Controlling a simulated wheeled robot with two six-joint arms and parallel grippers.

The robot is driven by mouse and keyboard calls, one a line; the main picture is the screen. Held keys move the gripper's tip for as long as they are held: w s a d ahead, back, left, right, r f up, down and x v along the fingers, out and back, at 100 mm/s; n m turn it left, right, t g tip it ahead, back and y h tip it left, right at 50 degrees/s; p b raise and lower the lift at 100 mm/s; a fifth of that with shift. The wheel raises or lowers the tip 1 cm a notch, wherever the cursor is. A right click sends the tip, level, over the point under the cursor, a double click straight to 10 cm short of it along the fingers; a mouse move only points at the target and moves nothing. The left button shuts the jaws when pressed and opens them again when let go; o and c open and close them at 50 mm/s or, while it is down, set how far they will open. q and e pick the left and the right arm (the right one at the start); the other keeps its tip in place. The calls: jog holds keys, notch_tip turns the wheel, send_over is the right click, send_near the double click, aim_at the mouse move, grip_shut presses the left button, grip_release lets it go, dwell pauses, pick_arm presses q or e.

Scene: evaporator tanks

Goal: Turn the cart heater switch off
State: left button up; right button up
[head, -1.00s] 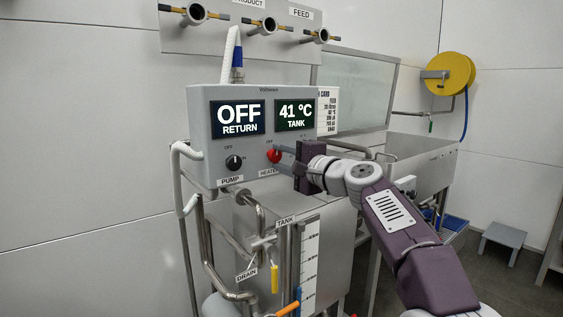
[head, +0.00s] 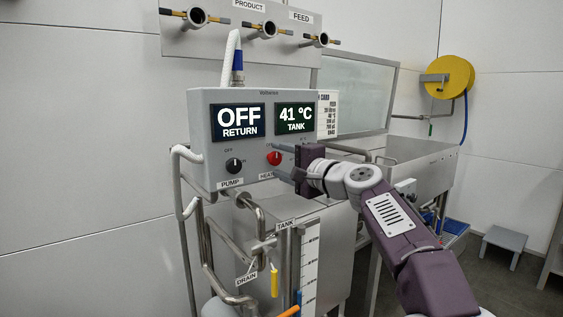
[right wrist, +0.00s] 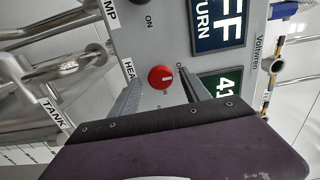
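The cart heater switch is a red round knob (head: 274,158) on the grey control box, above the HEATER label; it also shows in the right wrist view (right wrist: 161,77). Its white mark lies roughly along the box's vertical in the right wrist view. I cannot read its exact setting. My right gripper (head: 281,161) is open just in front of the box. In the right wrist view its two fingers (right wrist: 158,95) stand apart on either side of the knob, with gaps between. The HEATER label is partly hidden by a finger. My left gripper is not in view.
The black pump knob (head: 234,165) sits left of the heater knob. Above are the RETURN display (head: 238,120), reading OFF, and the TANK display (head: 295,117), reading 41 °C. Pipes and a yellow drain handle (head: 274,281) are below. A steel sink (head: 425,150) stands right.

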jog(key=shift+s+d, duration=0.2)
jog(key=shift+s, duration=0.05)
jog(key=b+v, duration=0.2)
jog(key=v, duration=0.6)
jog(key=shift+s, duration=0.15)
jog(key=shift+d, duration=0.1)
